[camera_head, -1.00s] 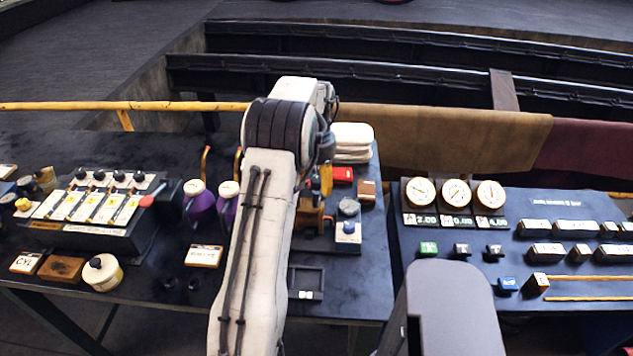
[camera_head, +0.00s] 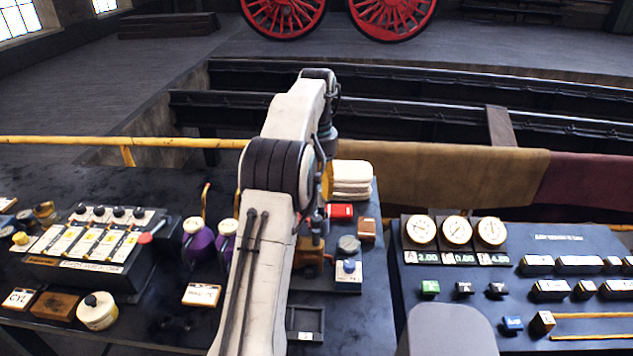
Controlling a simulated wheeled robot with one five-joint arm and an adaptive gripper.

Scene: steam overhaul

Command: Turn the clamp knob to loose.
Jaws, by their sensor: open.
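My white arm reaches forward over the dark bench, and my gripper (camera_head: 317,238) points down above a small fixture. The gripper is small in the picture and partly behind my arm. Below it is an orange-brown block (camera_head: 308,256), partly hidden. Just to the right are a grey round knob (camera_head: 348,243) and a white-faced block with a blue knob (camera_head: 348,267). I cannot tell which of these is the clamp knob, or its setting. The gripper appears apart from both knobs and holds nothing that I can see.
A red box (camera_head: 340,210) and folded white cloths (camera_head: 352,178) lie behind the fixture. A gauge panel (camera_head: 455,259) stands at right. A shallow dark tray (camera_head: 306,322) is in front. A yellow rail (camera_head: 70,141) runs behind the bench.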

